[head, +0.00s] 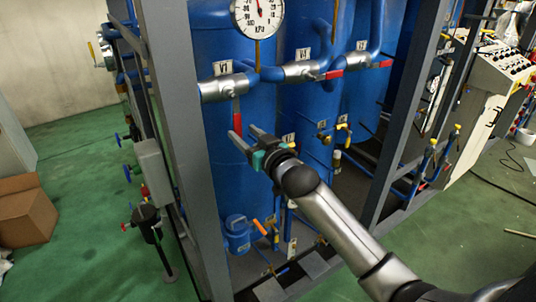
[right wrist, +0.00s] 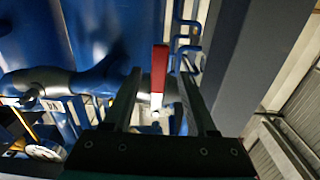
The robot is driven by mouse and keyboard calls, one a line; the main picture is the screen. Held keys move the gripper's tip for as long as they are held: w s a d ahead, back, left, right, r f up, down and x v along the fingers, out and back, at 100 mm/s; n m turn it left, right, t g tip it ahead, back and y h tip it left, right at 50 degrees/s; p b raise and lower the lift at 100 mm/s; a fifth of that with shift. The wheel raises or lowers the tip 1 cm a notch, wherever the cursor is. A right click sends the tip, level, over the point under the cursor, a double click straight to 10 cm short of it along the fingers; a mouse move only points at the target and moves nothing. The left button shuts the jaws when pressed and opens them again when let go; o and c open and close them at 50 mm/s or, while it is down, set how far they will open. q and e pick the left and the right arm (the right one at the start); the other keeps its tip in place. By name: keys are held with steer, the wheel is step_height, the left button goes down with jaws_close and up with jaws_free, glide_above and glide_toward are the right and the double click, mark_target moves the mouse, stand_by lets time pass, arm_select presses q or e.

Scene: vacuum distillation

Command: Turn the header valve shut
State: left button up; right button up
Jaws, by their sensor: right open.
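A silver valve labelled V1 (head: 222,88) sits on the header pipe in front of the blue tanks. Its red lever (head: 237,115) hangs straight down, across the pipe. My right gripper (head: 243,134) is open at the lever's lower end. In the right wrist view the red lever (right wrist: 160,65) shows between the two spread fingers, with a gap on each side. Whether it lies fully between them in depth is hard to tell. Valves V2 (head: 300,71) and V3 (head: 361,60) have red levers lying along the pipe. My left gripper is not in view.
A round pressure gauge (head: 257,15) stands above the header. A grey frame post (head: 180,140) rises left of V1 and another (head: 415,110) stands at right. Small valves with yellow handles (head: 342,128) lie right of my gripper.

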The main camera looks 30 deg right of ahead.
steer(key=s+b, duration=0.1)
steer(key=s, duration=0.9)
steer(key=shift+s+d, duration=0.4)
steer(key=shift+f, duration=0.1)
